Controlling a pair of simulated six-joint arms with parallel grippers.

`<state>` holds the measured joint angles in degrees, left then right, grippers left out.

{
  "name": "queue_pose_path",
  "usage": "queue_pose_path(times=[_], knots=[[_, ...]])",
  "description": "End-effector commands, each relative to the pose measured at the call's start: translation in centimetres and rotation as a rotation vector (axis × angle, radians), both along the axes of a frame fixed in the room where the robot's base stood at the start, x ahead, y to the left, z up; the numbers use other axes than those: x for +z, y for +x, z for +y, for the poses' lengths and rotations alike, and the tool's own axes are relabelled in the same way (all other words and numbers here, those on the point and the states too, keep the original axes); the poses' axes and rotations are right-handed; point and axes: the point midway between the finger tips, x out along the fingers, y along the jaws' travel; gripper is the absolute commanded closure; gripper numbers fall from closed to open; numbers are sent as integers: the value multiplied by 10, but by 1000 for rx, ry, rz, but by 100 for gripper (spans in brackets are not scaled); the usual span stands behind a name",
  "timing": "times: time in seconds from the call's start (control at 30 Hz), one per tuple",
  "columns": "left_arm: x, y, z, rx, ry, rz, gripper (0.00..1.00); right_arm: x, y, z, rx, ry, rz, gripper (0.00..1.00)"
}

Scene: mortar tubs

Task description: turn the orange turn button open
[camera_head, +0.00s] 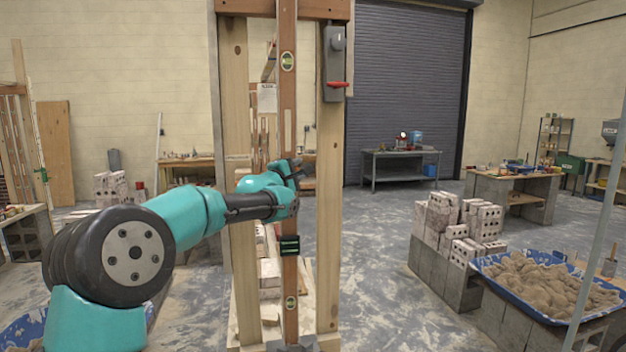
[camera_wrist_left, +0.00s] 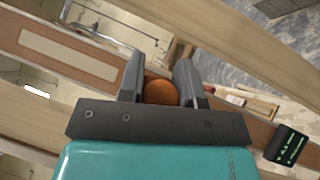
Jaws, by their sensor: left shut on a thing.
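The orange turn button (camera_wrist_left: 160,92) shows in the left wrist view as a rounded orange shape between the two grey fingers of my left gripper (camera_wrist_left: 160,75). The fingers are shut on it, one on each side. In the head view my left gripper (camera_head: 291,170) is at the brown upright board (camera_head: 288,120), around the middle of its height. There the gripper hides the button, so its turn angle cannot be told. My right gripper is in neither view.
Two pale wooden posts (camera_head: 237,100) flank the brown board. A grey switch box (camera_head: 334,60) with a red lever sits on the right post. A dark green block (camera_head: 289,245) is on the board below my gripper. Concrete blocks (camera_head: 450,222) and a blue sand tub (camera_head: 505,288) stand right.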

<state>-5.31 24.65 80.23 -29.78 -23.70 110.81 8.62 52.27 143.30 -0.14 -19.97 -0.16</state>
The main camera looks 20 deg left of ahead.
Motion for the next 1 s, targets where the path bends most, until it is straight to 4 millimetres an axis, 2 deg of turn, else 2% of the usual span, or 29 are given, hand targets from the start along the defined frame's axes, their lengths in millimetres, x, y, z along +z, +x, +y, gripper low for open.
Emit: queue_pose_path(times=[0.1, 0.5, 1.0], knots=[[18, -6, 14, 11, -92, -55, 100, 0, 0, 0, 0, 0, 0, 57], [68, -24, 43, 12, -419, -247, 100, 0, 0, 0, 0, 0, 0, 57], [109, -57, 99, 11, -828, -487, 100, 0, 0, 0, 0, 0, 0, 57]])
